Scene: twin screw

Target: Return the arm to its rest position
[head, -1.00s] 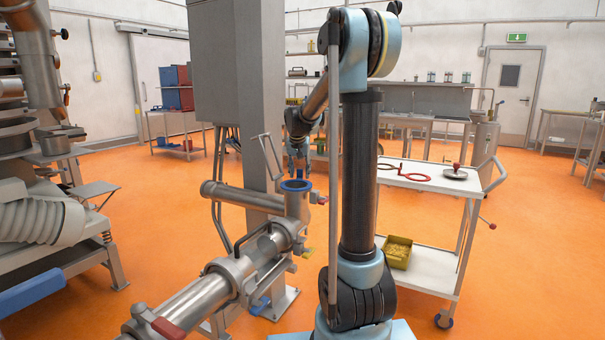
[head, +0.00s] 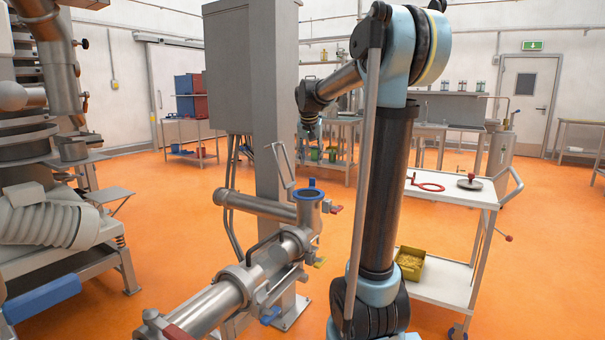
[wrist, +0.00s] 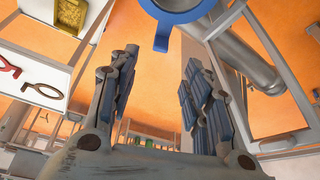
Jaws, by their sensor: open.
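My gripper (head: 308,136) hangs from my raised arm, fingers pointing down, in the head view. In the wrist view its two blue-padded fingers (wrist: 163,82) stand wide apart with nothing between them. In the head view it is above the blue-rimmed upright port (head: 310,192) of the steel pipework, clear of it. In the wrist view the blue rim (wrist: 182,14) shows at the top edge, beyond the fingertips. My arm's dark column partly hides the white trolley.
The white trolley (head: 462,192) stands right of my arm, with a red ring tool (head: 427,187) on top and a yellow bin (head: 410,262) below. A tall grey cabinet (head: 228,70) on a post stands left of my gripper. Orange floor (head: 545,240) is open at right.

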